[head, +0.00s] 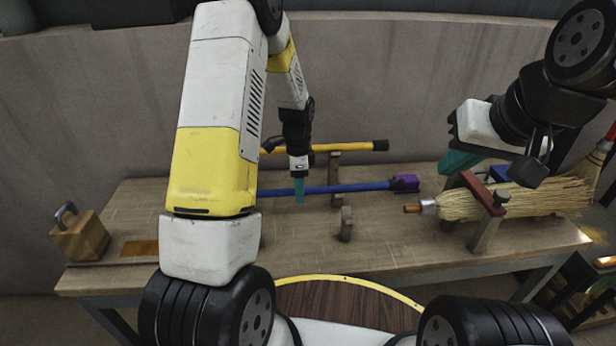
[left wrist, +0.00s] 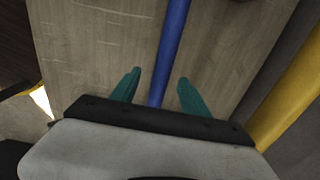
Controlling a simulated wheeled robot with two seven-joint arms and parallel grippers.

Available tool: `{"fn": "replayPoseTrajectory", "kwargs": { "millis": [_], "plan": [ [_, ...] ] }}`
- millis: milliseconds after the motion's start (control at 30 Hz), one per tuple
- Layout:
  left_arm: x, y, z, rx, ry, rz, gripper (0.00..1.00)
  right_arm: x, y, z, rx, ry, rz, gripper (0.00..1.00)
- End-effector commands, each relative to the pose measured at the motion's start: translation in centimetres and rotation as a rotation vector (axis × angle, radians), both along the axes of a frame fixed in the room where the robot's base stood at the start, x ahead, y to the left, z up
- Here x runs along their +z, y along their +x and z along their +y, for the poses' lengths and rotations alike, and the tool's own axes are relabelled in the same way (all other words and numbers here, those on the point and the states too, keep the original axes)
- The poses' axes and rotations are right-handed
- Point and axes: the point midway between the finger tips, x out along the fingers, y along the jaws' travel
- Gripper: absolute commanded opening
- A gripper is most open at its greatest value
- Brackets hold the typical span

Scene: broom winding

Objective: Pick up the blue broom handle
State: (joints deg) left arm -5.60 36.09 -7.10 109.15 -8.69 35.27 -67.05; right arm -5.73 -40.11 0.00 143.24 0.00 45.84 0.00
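The blue broom handle (head: 345,188) lies level across supports above the workbench, with a purple end piece (head: 405,184) at its right. My left gripper (head: 299,190) points down at the handle, left of its middle. In the left wrist view, the blue handle (left wrist: 172,50) runs between the two teal fingertips (left wrist: 156,82), which are spread apart with gaps on both sides. My left arm hides the handle's left part. My right gripper (head: 460,162) is at the right, above the bench near the straw broom; its fingers are partly hidden, so its opening is unclear.
A yellow handle (head: 345,147) lies behind the blue one. A straw broom head (head: 520,199) sits in a clamp (head: 484,195) at the right. A small wooden post (head: 346,224) stands in front. A wooden weight (head: 80,236) is at the bench's left end.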

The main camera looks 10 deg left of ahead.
Motion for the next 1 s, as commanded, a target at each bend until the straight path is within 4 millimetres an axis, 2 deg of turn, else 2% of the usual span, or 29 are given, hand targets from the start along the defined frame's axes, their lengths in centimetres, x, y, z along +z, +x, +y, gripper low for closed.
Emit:
{"fn": "replayPoseTrajectory", "kwargs": {
  "millis": [33, 267, 667, 767, 1000],
  "plan": [
    [0.0, 0.0, 0.0, 0.0, 0.0, 0.0, 0.46, 0.0, 0.0, 0.0, 0.0, 0.0, 0.0, 0.0],
    [0.0, 0.0, 0.0, 0.001, 0.0, 0.0, 0.0, 0.0, 0.0, 0.0, 0.0, 0.0, 0.0, 0.0],
    [0.4, 0.1, 0.0, 0.001, 0.0, -0.003, 0.0, 0.0, 0.0, 0.0, 0.0, 0.0, 0.0, 0.0],
    [1.5, 0.1, 0.0, 0.002, -0.001, -0.005, 0.0, 0.0, 0.0, 0.0, 0.0, 0.0, 0.0, 0.0],
    [6.4, 0.2, 0.0, 0.003, -0.001, -0.007, 0.0, 0.0, 0.0, 0.0, 0.0, 0.0, 0.0, 0.0]
  ]
}}
